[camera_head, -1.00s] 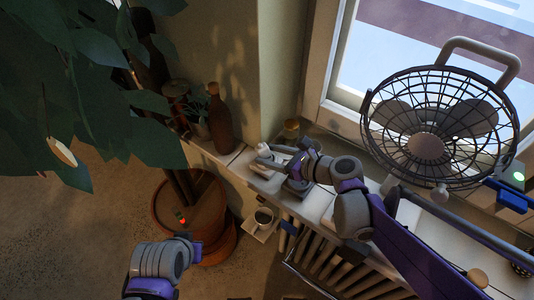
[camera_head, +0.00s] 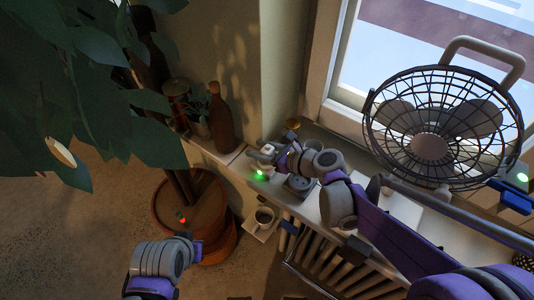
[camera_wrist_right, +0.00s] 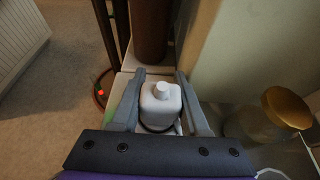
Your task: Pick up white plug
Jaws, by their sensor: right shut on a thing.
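The white plug (camera_wrist_right: 160,103) sits upright between the two grey fingers of my right gripper (camera_wrist_right: 160,88) in the right wrist view. The right gripper is shut on it, with a finger at each side. In the head view the right gripper (camera_head: 262,158) is at the near end of the windowsill, beside the wall corner. The plug is small there and largely hidden by the fingers. A green light (camera_head: 259,175) glows beside the fingers.
A brown bottle (camera_head: 221,120) stands beyond the gripper. A gold-lidded jar (camera_wrist_right: 287,108) is close on the right in the wrist view.

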